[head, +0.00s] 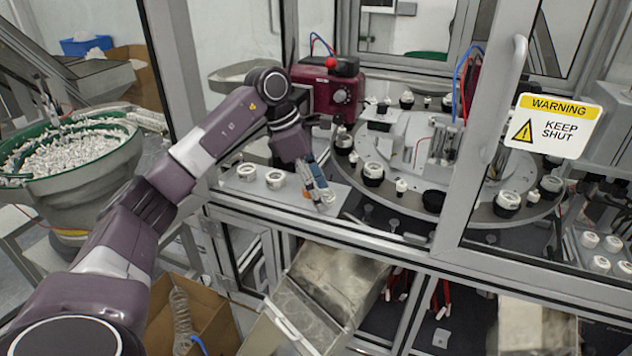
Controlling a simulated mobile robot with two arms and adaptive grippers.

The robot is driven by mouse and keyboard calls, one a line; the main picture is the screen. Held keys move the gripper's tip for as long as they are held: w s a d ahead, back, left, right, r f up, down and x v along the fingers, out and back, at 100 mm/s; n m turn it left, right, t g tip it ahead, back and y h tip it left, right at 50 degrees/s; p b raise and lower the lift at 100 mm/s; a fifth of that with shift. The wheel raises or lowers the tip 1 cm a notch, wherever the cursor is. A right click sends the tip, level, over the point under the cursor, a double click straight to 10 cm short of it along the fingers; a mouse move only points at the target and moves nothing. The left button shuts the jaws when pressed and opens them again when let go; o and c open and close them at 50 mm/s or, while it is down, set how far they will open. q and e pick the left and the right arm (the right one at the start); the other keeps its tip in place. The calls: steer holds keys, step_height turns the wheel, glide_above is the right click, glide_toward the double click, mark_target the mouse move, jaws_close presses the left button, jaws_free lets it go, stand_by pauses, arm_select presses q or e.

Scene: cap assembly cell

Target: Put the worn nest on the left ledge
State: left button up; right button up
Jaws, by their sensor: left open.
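My left gripper (321,195) is open, pointing down over the right end of the pale left ledge (292,198). A small pale patch shows at its fingertips; I cannot tell whether it is a part or the finger pads. Black nests, several with white pieces, sit round the dial; one nest (373,173) is just right of the gripper. A dark nest (433,201) shows no white piece. I cannot tell which is worn. My right gripper is not in view.
A door frame post with a handle (504,98) and a warning sign (553,126) stand right of the opening. A red unit (326,92) is behind my wrist. A bowl feeder (70,160) is at left. Grey bins (335,280) sit below the cell edge.

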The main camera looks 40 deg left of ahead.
arm_select(q)
steer(key=shift+a+r, duration=0.1)
steer(key=shift+r, duration=0.25)
steer(key=b+v, duration=0.2)
steer(key=v, duration=0.9)
steer(key=shift+r, duration=0.2)
steer(key=shift+s, duration=0.15)
